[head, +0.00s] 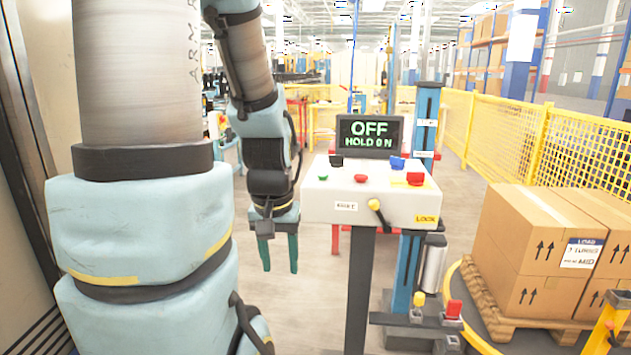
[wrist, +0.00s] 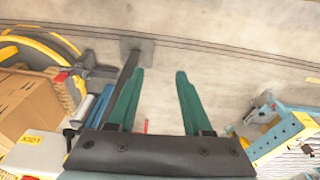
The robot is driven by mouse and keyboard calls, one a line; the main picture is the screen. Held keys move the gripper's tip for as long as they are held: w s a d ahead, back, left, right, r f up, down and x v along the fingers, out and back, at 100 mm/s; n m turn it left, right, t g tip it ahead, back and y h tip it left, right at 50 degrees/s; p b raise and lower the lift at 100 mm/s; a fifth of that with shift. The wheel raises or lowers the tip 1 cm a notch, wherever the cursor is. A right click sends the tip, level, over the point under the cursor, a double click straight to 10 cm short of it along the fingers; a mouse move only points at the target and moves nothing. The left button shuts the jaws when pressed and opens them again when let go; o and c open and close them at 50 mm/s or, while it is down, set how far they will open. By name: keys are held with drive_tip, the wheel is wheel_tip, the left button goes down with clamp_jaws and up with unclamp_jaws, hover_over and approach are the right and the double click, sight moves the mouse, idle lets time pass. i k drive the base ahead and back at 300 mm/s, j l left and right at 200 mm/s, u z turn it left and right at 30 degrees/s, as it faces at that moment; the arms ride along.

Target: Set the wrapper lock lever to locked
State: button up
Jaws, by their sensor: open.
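The control box (head: 335,205) is white and stands on a dark post. A yellow LOCK label (head: 426,219) is to the right of the lever. The label also shows at the lower left in the wrist view (wrist: 32,139). My gripper (head: 279,262) has green fingers pointing down, left of the box and lower than the lever, apart from both. In the wrist view my gripper (wrist: 160,88) is open with nothing between its fingers.
A display (head: 369,136) reading OFF and HOLD 0 N stands behind several coloured controls on the box. Cartons (head: 530,240) sit on a wooden pallet (head: 490,310) at right. A blue column (head: 427,110) rises behind the box. The floor below my gripper is clear.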

sight(373, 204)
drive_tip(key=i+l, duration=0.15)
drive_tip(key=l, duration=0.2)
drive_tip(key=i+l+z, duration=0.15)
drive_tip(key=l, duration=0.25)
drive_tip(key=i+l, duration=0.1)
drive_tip(key=l, duration=0.25)
drive_tip(key=i+l+z, duration=0.1)
drive_tip(key=l, duration=0.2)
drive_tip(key=u, duration=0.45)
drive_tip(key=k+j+u, duration=0.1)
drive_tip(key=u, duration=0.85)
drive_tip(key=j+u, duration=0.15)
drive_tip(key=u, duration=0.35)
drive_tip(key=k, duration=0.05)
